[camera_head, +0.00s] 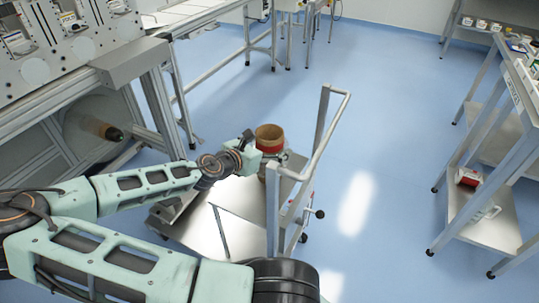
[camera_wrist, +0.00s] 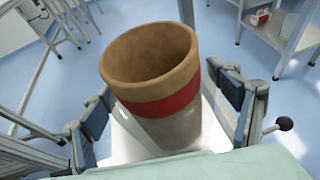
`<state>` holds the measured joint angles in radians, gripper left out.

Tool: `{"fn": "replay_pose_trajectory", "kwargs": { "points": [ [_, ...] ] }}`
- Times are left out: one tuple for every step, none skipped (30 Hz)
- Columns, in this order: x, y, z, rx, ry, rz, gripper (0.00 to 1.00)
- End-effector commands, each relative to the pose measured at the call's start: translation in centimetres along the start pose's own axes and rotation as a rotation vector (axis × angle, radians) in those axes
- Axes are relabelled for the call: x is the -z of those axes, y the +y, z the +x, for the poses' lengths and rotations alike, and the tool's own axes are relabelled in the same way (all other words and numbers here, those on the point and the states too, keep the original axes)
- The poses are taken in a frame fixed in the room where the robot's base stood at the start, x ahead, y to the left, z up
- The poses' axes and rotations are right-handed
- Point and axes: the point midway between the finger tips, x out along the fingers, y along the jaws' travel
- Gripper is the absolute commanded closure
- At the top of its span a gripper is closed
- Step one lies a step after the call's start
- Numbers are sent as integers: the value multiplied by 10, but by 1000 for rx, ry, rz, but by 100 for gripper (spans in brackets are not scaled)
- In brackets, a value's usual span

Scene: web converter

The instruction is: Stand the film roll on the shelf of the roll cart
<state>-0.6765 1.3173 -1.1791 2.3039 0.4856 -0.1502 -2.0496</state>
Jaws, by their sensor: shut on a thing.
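The film roll (camera_head: 269,132) is a brown cardboard core with a red band and a pale, glossy lower part. It is roughly upright, open end up, and fills the middle of the wrist view (camera_wrist: 150,62). My gripper (camera_head: 262,152) is shut on it, with one finger pad on each side in the wrist view. The roll cart (camera_head: 207,232) has a bare metal shelf and a tall tubular handle to the right of the roll. My gripper and the cart hide the roll's lower end in the head view, so I cannot tell whether it touches the shelf.
The cart's upright handle (camera_head: 328,135) stands close to the right of my gripper. A machine (camera_head: 75,60) with a roll spindle is at the left. A shelved rack (camera_head: 485,215) with a red and white item is at the right. Blue floor between is clear.

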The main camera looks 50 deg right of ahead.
Motion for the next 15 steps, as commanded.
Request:
{"fn": "replay_pose_trajectory", "kwargs": {
  "points": [
    [9,0,4,0,-1,-2,67],
    [13,0,6,-1,-1,-1,67],
    [17,0,8,-1,-2,0,67],
    [20,0,9,-1,-2,0,67],
    [22,0,10,0,-2,0,67],
    [24,0,10,0,-2,1,67],
    [24,0,11,0,-1,0,67],
    [25,0,11,0,-1,0,67],
    [25,0,11,0,-1,1,67],
    [24,0,11,0,-1,1,67],
    [24,0,10,0,-1,1,67],
    [24,0,10,0,-1,1,67],
    [26,0,10,1,2,-1,17],
    [26,0,10,1,2,-1,14],
    [26,0,10,1,2,-1,9]
  ]
}}
